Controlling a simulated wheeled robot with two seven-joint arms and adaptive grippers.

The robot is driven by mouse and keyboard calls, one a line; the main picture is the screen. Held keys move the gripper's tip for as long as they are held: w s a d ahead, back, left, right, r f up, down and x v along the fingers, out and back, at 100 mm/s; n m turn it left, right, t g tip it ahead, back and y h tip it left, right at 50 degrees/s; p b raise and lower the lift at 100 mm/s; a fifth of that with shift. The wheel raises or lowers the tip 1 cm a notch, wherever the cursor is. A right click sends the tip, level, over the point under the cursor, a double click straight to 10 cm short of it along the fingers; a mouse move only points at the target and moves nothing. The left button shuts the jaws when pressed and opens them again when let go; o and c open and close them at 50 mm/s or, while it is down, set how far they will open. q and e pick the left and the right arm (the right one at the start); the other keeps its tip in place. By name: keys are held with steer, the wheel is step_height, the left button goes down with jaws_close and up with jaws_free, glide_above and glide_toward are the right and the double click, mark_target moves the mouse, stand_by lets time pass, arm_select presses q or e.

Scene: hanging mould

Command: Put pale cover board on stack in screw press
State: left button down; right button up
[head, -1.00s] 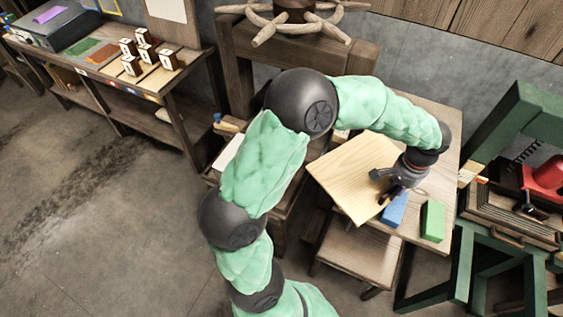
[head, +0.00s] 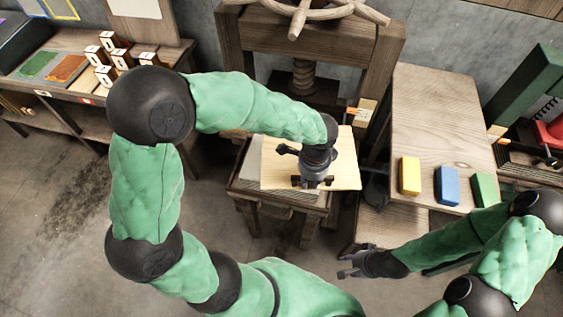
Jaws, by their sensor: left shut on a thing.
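The pale cover board (head: 343,172) is a light wooden rectangle in the head view's middle. My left gripper (head: 313,183) is shut on it from above. The board is over the bed of the wooden screw press (head: 229,45), in front of its screw (head: 303,78), and overhangs the bed on the right. A pale grey layer (head: 272,202) shows below the board's front edge; the rest of the stack is hidden. I cannot tell whether the board touches it. My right gripper (head: 345,264) looks open and empty, low over the floor in front of the press.
A wooden table (head: 437,115) right of the press bears yellow (head: 410,175), blue (head: 447,186) and green (head: 485,190) blocks. A green-framed press (head: 530,85) stands far right. A bench (head: 45,85) with several numbered cubes is at left. Open floor lies front left.

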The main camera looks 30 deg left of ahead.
mark_target(289, 176)
arm_select(q)
steer(key=shift+s+d+f+m, duration=0.25)
steer(key=shift+s+d+m, duration=0.05)
steer(key=shift+s+m, duration=0.25)
steer(key=shift+s+d+f+m, duration=0.2)
steer(key=shift+s+d+m, duration=0.15)
steer(key=shift+m, duration=0.2)
steer(key=shift+s+a+f, duration=0.15)
steer(key=shift+a, duration=0.1)
steer(key=a+f, duration=0.1)
steer(key=a, duration=0.1)
steer(key=w+a+f+b, duration=0.1)
steer(key=a, duration=0.2)
steer(key=w+a+f+b, duration=0.1)
steer(key=a, duration=0.1)
steer(key=shift+a+f, duration=0.3)
steer(key=shift+f, duration=0.05)
steer(key=w+a+f+b, duration=0.1)
steer(key=a+f+b, duration=0.3)
steer(key=f, duration=0.5)
steer(key=shift+w+a+m, duration=0.3)
steer(key=shift+w+a, duration=0.1)
steer(key=shift+a, duration=0.4)
